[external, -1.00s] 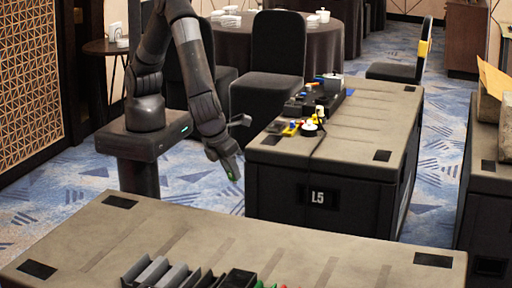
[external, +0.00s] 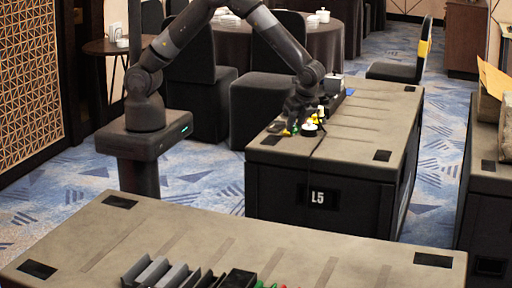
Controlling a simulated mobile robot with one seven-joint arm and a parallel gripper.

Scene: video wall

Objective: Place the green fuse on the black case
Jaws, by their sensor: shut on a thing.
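The black case (external: 280,195) marked L5 has black sides and a grey-brown top, and stands right of my base. My gripper (external: 297,127) is low over the front left part of its top, among small items. It is shut on the green fuse (external: 296,131), of which only a small green spot shows at the fingertips. The fingers are small and dark here, and I cannot tell whether the fuse touches the top.
Yellow pieces (external: 285,132), a white round item (external: 309,130) with a dark cable, and a black device lie close around my gripper. The right part of the case top is clear. A nearer case (external: 200,235) holds grey and black parts at its front edge.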

